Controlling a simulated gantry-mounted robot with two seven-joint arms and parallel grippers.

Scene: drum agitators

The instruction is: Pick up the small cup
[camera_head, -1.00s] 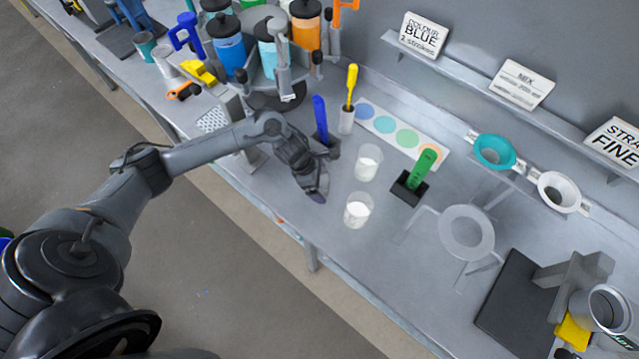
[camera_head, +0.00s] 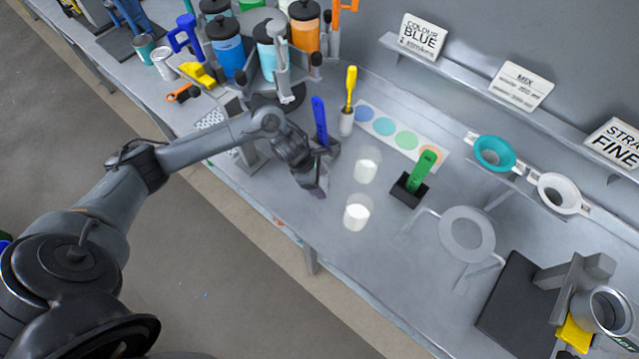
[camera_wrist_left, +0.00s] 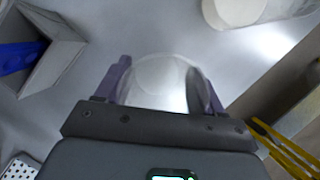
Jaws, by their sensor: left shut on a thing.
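My left gripper (camera_head: 318,188) is low over the front part of the bench, left of two clear cups with white contents. In the left wrist view its purple-grey fingers (camera_wrist_left: 158,85) are shut on a small clear cup (camera_wrist_left: 160,75), one finger on each side. In the head view this cup is mostly hidden by the gripper. I cannot tell whether it is off the bench. The two white-filled cups, one nearer the wall (camera_head: 366,166) and one nearer the front edge (camera_head: 357,213), stand apart from the gripper. My right gripper is not in view.
A blue-handled tool (camera_head: 320,120) stands in a grey holder (camera_head: 332,147) just behind the gripper. A green-handled tool (camera_head: 424,168) stands in a black block. A ring stand (camera_head: 467,233) is to the right. The bench's front edge is close.

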